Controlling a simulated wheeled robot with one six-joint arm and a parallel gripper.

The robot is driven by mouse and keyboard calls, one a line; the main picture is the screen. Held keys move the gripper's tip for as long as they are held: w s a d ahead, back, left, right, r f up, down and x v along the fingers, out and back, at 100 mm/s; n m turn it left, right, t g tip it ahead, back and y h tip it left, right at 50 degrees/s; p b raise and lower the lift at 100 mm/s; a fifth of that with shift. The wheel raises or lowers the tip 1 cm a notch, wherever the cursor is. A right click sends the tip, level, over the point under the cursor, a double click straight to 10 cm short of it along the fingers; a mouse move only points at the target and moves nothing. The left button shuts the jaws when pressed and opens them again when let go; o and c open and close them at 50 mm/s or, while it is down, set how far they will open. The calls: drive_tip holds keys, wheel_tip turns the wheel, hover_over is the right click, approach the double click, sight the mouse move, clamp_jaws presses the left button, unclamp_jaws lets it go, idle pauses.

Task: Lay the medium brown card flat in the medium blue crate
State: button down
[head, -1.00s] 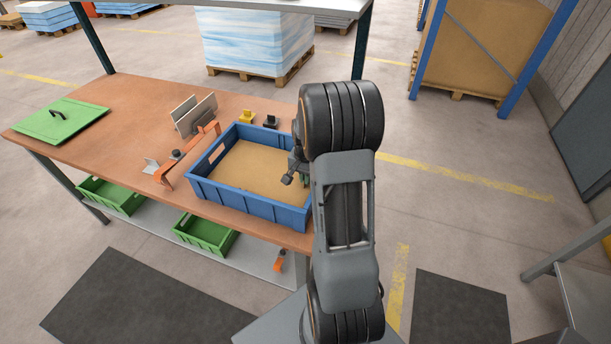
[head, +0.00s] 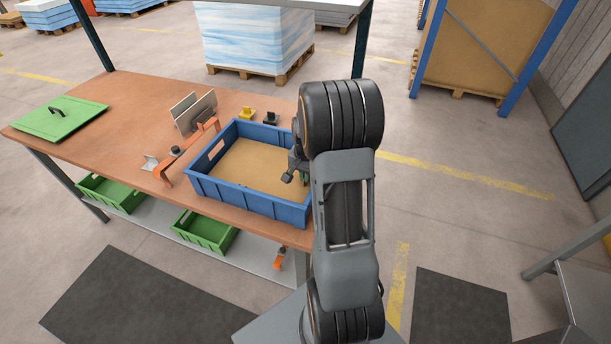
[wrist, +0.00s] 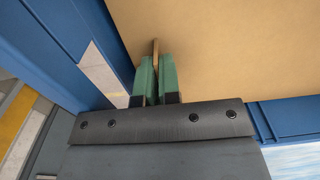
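The blue crate (head: 250,200) stands on the table beside my arm. The brown card (head: 255,170) covers most of the crate's floor and looks flat there; my arm hides its right end. In the wrist view the card (wrist: 230,50) spreads beyond my fingers, with the blue crate wall (wrist: 60,35) along its left side. My gripper (wrist: 155,80) has green fingertips close together on a thin brown upright strip. I cannot tell whether this strip is part of the card. In the head view my gripper is at the crate's right end, mostly hidden by my arm.
Thin upright panels (head: 195,110) stand behind an orange bracket (head: 190,155) left of the crate. A yellow block (head: 247,113) and a black block (head: 270,118) sit behind it. A green lid (head: 60,122) lies far left. Green bins (head: 205,232) are on the shelf below.

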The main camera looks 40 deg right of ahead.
drive_tip(key=shift+s+a+f, duration=0.15)
drive_tip(key=shift+s+f, duration=0.05)
drive_tip(key=shift+f, duration=0.25)
drive_tip(key=c, duration=1.8)
unclamp_jaws()
drive_tip(key=o, duration=0.6)
drive_tip(key=shift+c, duration=0.2)
drive_tip(key=shift+w+r, duration=0.1)
drive_tip(key=shift+r, duration=0.25)
wheel_tip(320, 180, up, 14)
drive_tip(key=shift+b, duration=0.35)
